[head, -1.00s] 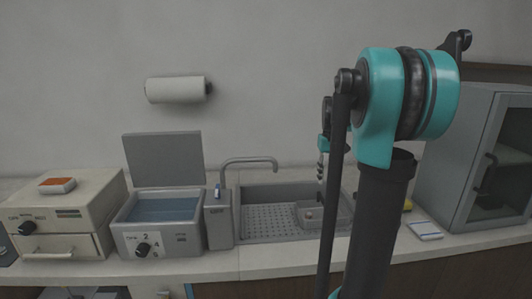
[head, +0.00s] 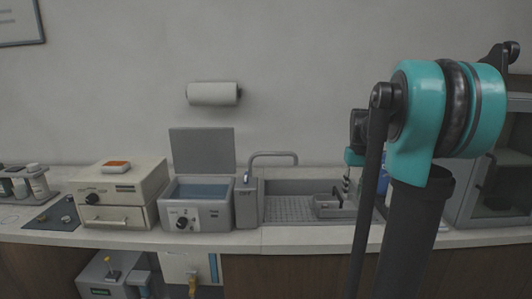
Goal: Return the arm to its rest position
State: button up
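My arm (head: 445,105) stands large at the right, with a teal joint at its top and dark links below. Past the dark rod, a small dark and teal part of my arm's far end shows over the sink. What looks like my gripper (head: 346,184) hangs under it, small and partly hidden by the arm. I cannot make out its fingers or whether it holds anything.
A sink (head: 285,208) with a small grey tray (head: 326,206) lies behind the arm. To its left stand an open-lidded water bath (head: 197,216) and a beige unit (head: 120,190). A grey cabinet (head: 508,180) is at the right.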

jog(key=s+a+f+t, duration=0.2)
jog(key=s+a+f, duration=0.3)
jog(key=s+f, duration=0.4)
jog(key=s+a+f+t, duration=0.2)
jog(key=s+a+f, duration=0.4)
jog(key=s+f, duration=0.3)
jog(key=s, duration=0.2)
jog(key=shift+s, duration=0.3)
jog(key=shift+f, duration=0.1)
